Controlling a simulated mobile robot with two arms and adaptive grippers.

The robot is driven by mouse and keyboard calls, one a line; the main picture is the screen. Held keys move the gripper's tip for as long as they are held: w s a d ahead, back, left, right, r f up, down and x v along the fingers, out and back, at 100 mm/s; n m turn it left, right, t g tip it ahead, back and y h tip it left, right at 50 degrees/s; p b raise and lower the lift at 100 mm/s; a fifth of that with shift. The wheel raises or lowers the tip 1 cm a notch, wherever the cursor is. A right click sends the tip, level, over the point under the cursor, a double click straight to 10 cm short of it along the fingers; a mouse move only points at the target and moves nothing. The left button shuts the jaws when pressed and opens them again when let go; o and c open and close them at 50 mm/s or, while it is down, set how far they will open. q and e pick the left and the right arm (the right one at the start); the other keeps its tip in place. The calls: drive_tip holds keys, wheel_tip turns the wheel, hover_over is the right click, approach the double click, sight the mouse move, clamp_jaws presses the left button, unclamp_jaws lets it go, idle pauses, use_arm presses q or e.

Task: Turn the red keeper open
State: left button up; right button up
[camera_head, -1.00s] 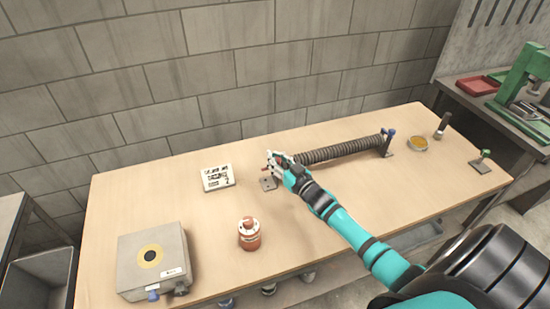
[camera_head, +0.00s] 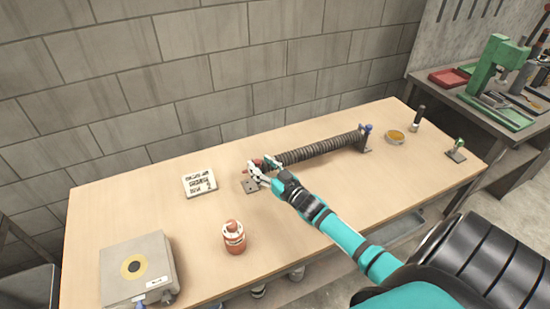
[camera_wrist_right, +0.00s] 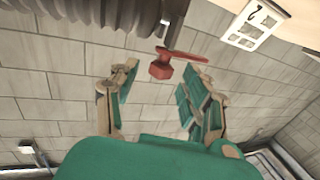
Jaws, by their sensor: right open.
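The red keeper (camera_head: 271,160) shows small at the left end of the ribbed mesh tube (camera_head: 318,149) in the head view. In the right wrist view the red keeper (camera_wrist_right: 160,69) has a block-like knob and a flat arm reaching right, just beside the end of the dark tube (camera_wrist_right: 95,12). My right gripper (camera_head: 258,171) is open at that tube end. In the wrist view the fingers of my right gripper (camera_wrist_right: 160,86) stand apart to either side of the knob, with a visible gap. I cannot tell whether they touch it. My left gripper is out of view.
A grey plate (camera_head: 250,187) lies under the tube's left end.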

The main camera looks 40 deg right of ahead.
drive_tip(key=s, duration=0.9)
drive_tip(key=shift+s+d, duration=0.2)
drive_tip(key=shift+s, duration=0.1)
